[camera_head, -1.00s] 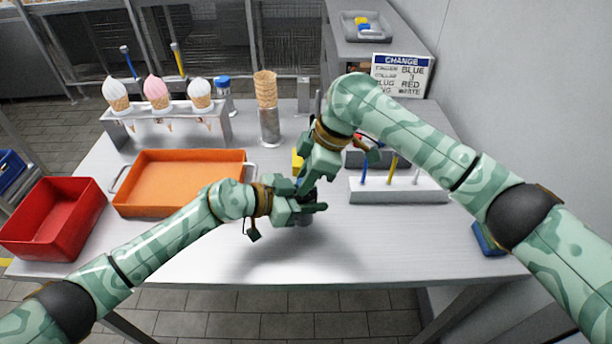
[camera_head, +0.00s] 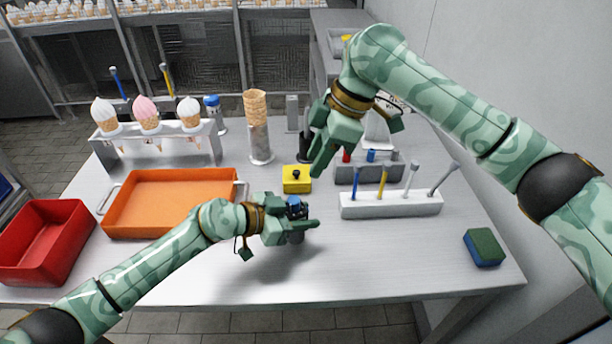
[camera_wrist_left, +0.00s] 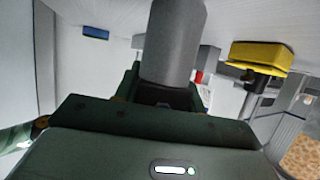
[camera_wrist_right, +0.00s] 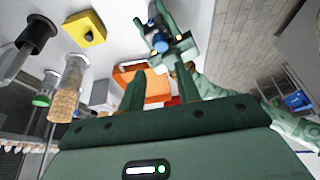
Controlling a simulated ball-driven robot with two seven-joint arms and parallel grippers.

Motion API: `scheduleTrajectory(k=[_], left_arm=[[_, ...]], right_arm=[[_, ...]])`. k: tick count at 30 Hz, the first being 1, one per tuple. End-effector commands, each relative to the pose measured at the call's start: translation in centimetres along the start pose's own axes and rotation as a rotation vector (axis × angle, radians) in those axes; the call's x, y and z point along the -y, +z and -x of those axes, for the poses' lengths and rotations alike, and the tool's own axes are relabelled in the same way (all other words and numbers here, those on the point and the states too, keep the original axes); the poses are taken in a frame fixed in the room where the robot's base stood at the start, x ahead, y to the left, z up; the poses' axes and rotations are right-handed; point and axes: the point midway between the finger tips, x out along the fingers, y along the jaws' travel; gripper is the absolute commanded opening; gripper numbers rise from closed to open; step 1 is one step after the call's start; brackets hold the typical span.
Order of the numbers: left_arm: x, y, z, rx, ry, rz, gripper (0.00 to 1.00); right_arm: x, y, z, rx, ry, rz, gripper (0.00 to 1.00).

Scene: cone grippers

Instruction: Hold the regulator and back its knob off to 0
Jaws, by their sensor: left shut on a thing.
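The regulator has a grey body (camera_wrist_left: 172,45) and a blue knob (camera_head: 297,207). My left gripper (camera_head: 300,228) is shut on the body and holds it low over the front middle of the table. Its fingers hide part of the body in the head view. The blue knob (camera_wrist_right: 160,43) faces up and also shows in the right wrist view. My right gripper (camera_head: 318,160) is above and behind the regulator, apart from it. Its fingers stand apart with nothing between them in the right wrist view. I cannot read the knob's setting.
A yellow box with a black button (camera_head: 297,180) stands behind the regulator. A white rack with several tools (camera_head: 390,206) is to its right, a green and blue sponge (camera_head: 484,247) farther right. An orange tray (camera_head: 170,205) and red bin (camera_head: 45,245) are left. The table front is clear.

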Motion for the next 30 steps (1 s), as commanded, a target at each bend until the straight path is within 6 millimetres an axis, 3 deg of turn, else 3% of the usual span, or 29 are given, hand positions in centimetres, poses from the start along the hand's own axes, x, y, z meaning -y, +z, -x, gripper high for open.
scheduleTrajectory(k=[4, 12, 14, 22, 26, 30], left_arm=[[0.0, -0.1, 0.0, -0.001, 0.0, 0.0, 0.11], [0.0, -0.1, 0.0, -0.001, 0.0, 0.0, 0.11], [0.0, -0.1, 0.0, -0.001, 0.0, 0.0, 0.11], [0.0, -0.1, 0.0, -0.001, 0.0, 0.0, 0.11], [0.0, -0.1, 0.0, -0.001, 0.0, 0.0, 0.11], [0.0, -0.1, 0.0, -0.001, 0.0, 0.0, 0.11]], right_arm=[[0.0, 0.0, 1.4, 0.001, 0.001, 0.0, 0.33], [0.0, 0.0, 1.6, 0.0, 0.0, 0.0, 0.33], [0.0, 0.0, 1.6, 0.0, -0.001, 0.003, 0.46], [-1.3, -0.2, 1.3, 0.004, -0.094, 0.248, 0.46], [-1.3, -0.1, 0.4, 0.002, -0.115, 0.3, 0.46], [-0.9, -0.1, -2.1, 0.001, -0.117, 0.3, 0.46]])
